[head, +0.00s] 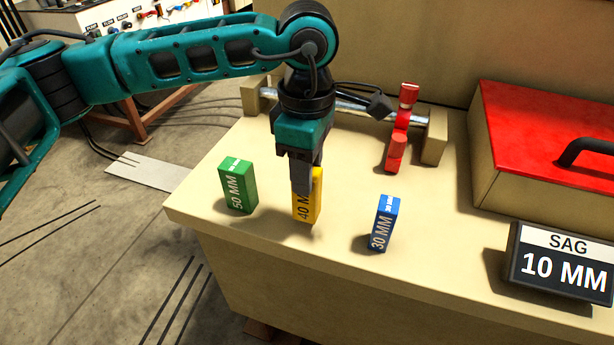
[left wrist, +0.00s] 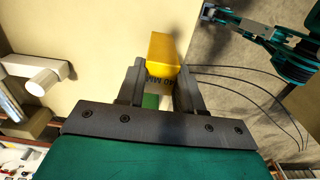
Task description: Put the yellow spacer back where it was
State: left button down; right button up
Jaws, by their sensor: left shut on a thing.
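The yellow spacer (head: 313,207), marked 40 MM, stands upright on the tan bench top between the green and blue spacers. My left gripper (head: 304,186) comes down on it from above and is shut on it. The gripper hides part of its front and top. In the left wrist view the yellow spacer (left wrist: 167,52) shows between the two fingers. I cannot tell for sure whether its base touches the bench.
A green 50 MM spacer (head: 237,186) stands to the left and a blue 30 MM spacer (head: 382,224) to the right. Behind are a rod with a red clamp (head: 400,130) and a red-lidded box (head: 547,125). A SAG 10 MM display (head: 562,264) stands at the front right.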

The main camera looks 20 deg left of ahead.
pick_arm(q)
jog(key=shift+f, duration=1.05)
jog(key=shift+f, duration=0.2)
jog(key=c, duration=0.7)
grip_release()
jog(key=shift+c, duration=0.2)
notch_tip(320, 180, up, 12)
jog(key=shift+r, duration=0.2)
